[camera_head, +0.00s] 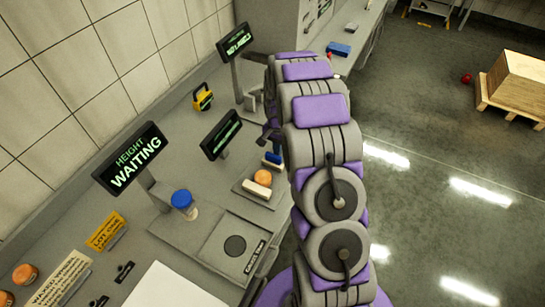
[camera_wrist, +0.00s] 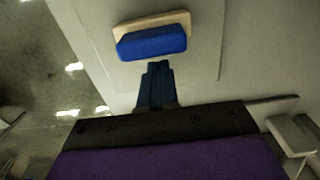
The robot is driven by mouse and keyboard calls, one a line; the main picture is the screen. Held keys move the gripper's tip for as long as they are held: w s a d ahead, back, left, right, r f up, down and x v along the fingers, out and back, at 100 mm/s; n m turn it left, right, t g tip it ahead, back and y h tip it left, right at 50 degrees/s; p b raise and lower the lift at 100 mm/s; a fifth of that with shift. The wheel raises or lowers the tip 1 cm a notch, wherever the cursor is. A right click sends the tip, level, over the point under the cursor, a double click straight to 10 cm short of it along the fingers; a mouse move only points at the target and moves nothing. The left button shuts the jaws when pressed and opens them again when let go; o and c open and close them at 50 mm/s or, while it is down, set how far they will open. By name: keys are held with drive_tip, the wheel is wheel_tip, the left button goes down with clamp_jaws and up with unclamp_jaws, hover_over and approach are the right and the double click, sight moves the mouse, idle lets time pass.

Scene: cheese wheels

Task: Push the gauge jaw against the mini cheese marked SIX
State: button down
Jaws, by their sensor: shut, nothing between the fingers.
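An orange mini cheese (camera_head: 263,177) sits on the gauge plate (camera_head: 241,184), between a cream block (camera_head: 257,190) and the gauge jaw (camera_head: 273,158), which has a blue face and a cream back. No SIX marking is readable on it. The jaw appears slightly apart from the cheese, though I cannot tell the exact gap. In the wrist view the jaw (camera_wrist: 152,42) lies just beyond the fingertips of my gripper (camera_wrist: 157,68). The gripper is shut and empty, seemingly just short of the blue face. The cheese is not visible in the wrist view.
A display reading HEIGHT WAITING (camera_head: 132,157) stands left of a blue-topped piece (camera_head: 183,201). Other displays (camera_head: 222,135) stand near my arm. A dark round pad (camera_head: 235,246) is in front. Two orange cheeses (camera_head: 25,274) sit at lower left. The tiled wall bounds the counter.

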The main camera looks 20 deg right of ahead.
drive_tip(key=shift+w+d, duration=0.3)
drive_tip(key=shift+d, duration=0.1)
drive_tip(key=shift+r, duration=0.1)
wheel_tip(320, 180, up, 8)
drive_tip(key=p, duration=0.2)
idle(0.6)
idle(0.3)
